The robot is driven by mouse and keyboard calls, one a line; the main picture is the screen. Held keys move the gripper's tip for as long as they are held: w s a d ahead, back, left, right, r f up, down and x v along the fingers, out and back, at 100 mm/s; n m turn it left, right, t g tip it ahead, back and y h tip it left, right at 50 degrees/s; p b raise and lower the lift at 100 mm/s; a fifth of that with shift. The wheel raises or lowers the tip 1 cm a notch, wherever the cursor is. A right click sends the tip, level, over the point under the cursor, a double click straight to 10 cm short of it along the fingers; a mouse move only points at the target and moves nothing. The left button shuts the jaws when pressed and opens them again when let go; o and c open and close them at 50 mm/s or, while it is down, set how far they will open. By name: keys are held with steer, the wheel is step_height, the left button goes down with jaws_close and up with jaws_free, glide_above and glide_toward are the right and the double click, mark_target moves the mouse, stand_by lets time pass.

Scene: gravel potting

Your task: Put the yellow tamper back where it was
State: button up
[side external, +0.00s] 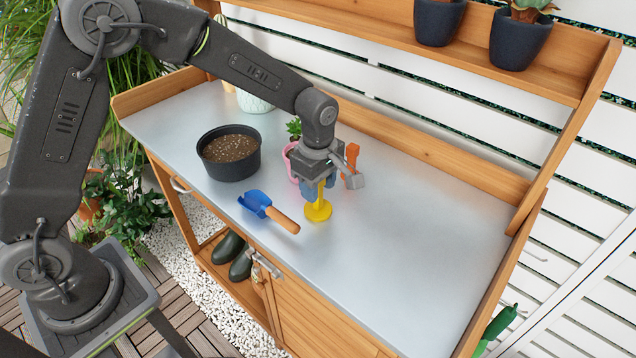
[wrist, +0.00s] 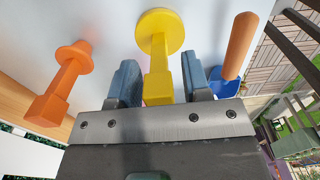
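The yellow tamper (side external: 318,211) stands upright on the grey bench top, its round disc down. In the wrist view the tamper (wrist: 159,60) rises between my two blue-grey fingers. My gripper (side external: 319,188) points down over it, with the fingers on either side of the handle. In the wrist view my gripper (wrist: 160,76) is open, with a gap showing between each finger and the handle. The handle's upper end is partly hidden by my gripper in the side view.
An orange tamper (side external: 352,156) stands close behind my gripper. The bench's right side is clear.

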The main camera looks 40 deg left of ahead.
steer(key=shift+o, duration=0.6)
steer(key=shift+r, duration=0.1)
step_height(320, 180, up, 12)
steer(key=shift+r, duration=0.15)
steer(key=s+a+r+m+t, duration=0.2)
steer(key=s+a+m, duration=0.1)
steer(key=s+m, duration=0.3)
steer(key=s+a+r+m+t, duration=0.1)
steer(key=s+a+m, duration=0.1)
steer(key=s+m, duration=0.4)
steer(key=s+a+r+m+t, duration=0.2)
steer(key=s+m, duration=0.4)
steer(key=s, duration=0.5)
steer(key=shift+a+r+t, duration=0.3)
steer(key=shift+a, duration=0.55)
